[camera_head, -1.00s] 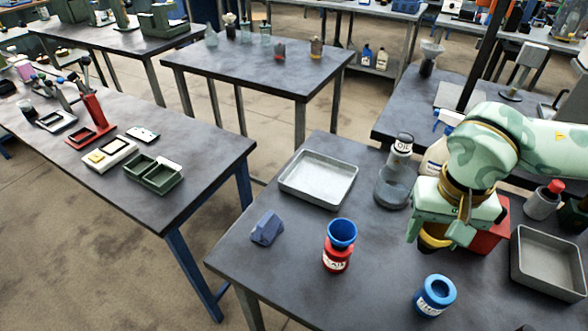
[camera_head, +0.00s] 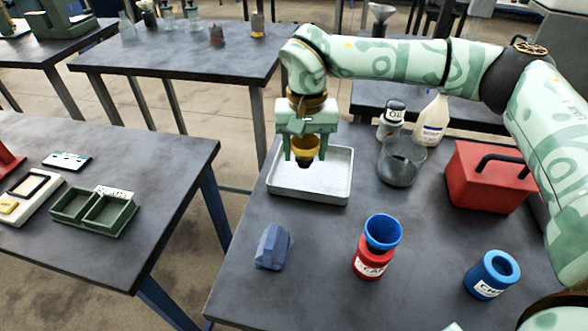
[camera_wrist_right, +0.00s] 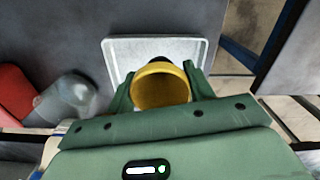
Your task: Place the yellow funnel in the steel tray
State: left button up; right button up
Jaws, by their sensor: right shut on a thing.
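The yellow funnel (camera_head: 305,147) is between the fingers of my right gripper (camera_head: 306,156), which is shut on it. In the right wrist view the funnel (camera_wrist_right: 160,86) shows its round mouth toward the camera, between the two green fingers. The steel tray (camera_head: 333,195) lies on the table, below and behind the funnel in the head view. In the right wrist view the tray (camera_wrist_right: 115,46) is beneath the funnel. A dark tip shows under the funnel, and whether it touches the tray floor I cannot tell. My left gripper is not in view.
A red bottle with a blue funnel (camera_head: 383,231), a blue container (camera_head: 492,274) and a dark blue block (camera_head: 273,247) stand in front of the tray. A grey glass jar (camera_head: 402,161), a white bottle (camera_head: 432,120) and a red toolbox (camera_head: 488,177) are to the right.

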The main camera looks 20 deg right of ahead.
jog(key=w+f, duration=0.1)
jog(key=w+f+b, duration=0.1)
jog(key=f, duration=0.1)
jog(key=w+f, duration=0.1)
jog(key=f, duration=0.1)
jog(key=shift+w+d+f+b, duration=0.15)
jog(key=shift+w+d+b, duration=0.05)
jog(key=shift+w+b, duration=0.2)
notch_tip(320, 180, down, 3)
jog(key=shift+w+f+b, duration=0.1)
jog(key=shift+f+b, duration=0.1)
jog(key=shift+b, duration=0.6)
jog(key=shift+r, duration=0.2)
jog(key=o, duration=1)
jog(key=shift+f, duration=0.15)
jog(key=shift+c, duration=0.2)
pick_arm(q)
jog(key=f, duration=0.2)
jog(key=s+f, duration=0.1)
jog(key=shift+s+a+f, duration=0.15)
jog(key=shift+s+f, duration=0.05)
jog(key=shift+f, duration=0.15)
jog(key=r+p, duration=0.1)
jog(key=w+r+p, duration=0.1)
jog(key=p, duration=0.1)
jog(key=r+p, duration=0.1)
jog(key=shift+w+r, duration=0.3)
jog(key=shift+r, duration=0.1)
pick_arm(e)
notch_tip(320, 180, up, 12)
